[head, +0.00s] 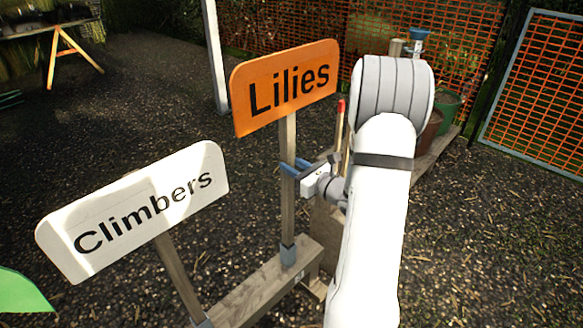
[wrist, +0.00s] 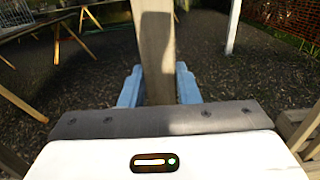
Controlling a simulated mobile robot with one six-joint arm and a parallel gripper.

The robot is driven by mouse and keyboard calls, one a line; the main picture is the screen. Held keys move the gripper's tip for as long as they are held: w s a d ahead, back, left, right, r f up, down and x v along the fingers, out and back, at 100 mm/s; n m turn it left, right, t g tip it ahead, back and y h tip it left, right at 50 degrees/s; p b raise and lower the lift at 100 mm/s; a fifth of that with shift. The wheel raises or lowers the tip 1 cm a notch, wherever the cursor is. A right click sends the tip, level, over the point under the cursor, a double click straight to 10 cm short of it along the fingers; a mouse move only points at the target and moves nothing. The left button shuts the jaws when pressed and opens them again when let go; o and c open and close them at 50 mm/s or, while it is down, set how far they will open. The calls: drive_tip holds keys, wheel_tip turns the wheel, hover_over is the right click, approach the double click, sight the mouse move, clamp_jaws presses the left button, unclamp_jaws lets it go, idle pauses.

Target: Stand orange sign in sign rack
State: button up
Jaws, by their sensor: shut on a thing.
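The orange sign (head: 285,85) reads "Lilies" and stands close to upright on a wooden post in the head view. My gripper (head: 287,168) has its blue fingers shut on that post, partway below the board. The post (wrist: 155,45) also shows between the blue fingers in the wrist view. The post's lower end meets a grey sleeve at the wooden beam of the sign rack (head: 250,297). I cannot tell how deep it sits. The white sign (head: 135,212), reading "Climbers", stands at the rack's nearer left end, its post leaning.
A red-tipped stake (head: 340,125) and wooden posts stand behind my arm. Green and brown pots (head: 447,108) are at the back right, by an orange mesh panel (head: 540,95). A trestle (head: 66,52) is far left. Open gravel lies left of the orange sign.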

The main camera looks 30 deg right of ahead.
sight(292, 193)
drive_tip(key=shift+f+b, duration=0.85)
drive_tip(key=shift+f, duration=0.1)
drive_tip(key=shift+f+b, duration=1.2)
drive_tip(key=shift+f, duration=0.35)
drive_tip(key=shift+f+b, duration=1.3)
drive_tip(key=shift+f, duration=0.25)
drive_tip(key=shift+f+b, duration=1.2)
drive_tip(key=shift+f, duration=0.2)
